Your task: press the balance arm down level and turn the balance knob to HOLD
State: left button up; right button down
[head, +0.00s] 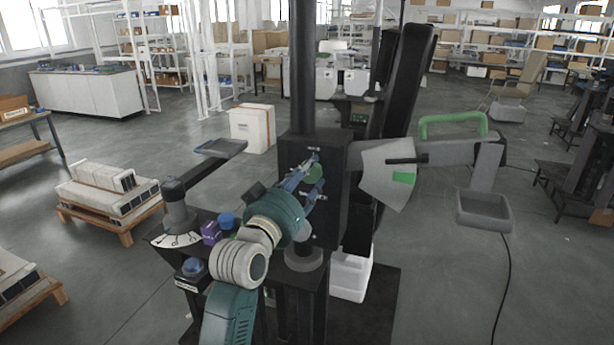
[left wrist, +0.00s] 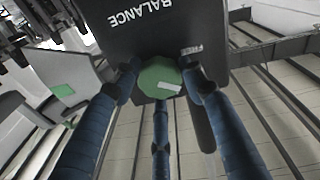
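The green balance knob (head: 313,175) is on the black housing (head: 325,148); in the left wrist view the knob (left wrist: 160,80) shows a white mark pointing right. The lettering BALANCE is upside down above it, with FREE at the upper right. My left gripper (head: 306,182) has its blue fingers spread around the knob, tips close to its rim; I cannot tell whether they touch. The grey balance arm (head: 450,152) sticks out to the right with a green handle (head: 452,125) on top. The green patch on its sector plate (head: 375,172) sits below the black pointer (head: 405,160). My right gripper is out of view.
A grey tray (head: 484,210) hangs from the arm's right end. A lever (head: 205,170) with a dial plate and a blue button (head: 192,267) stand at the left of the black stand. A white canister (head: 350,275) stands below.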

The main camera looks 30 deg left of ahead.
pick_arm(q)
jog(key=o, duration=0.4)
jog(key=shift+r, duration=0.3)
jog(key=shift+f, duration=0.1)
jog(key=v, duration=0.7)
jog(key=shift+s, duration=0.3)
jog(key=shift+f, duration=0.1)
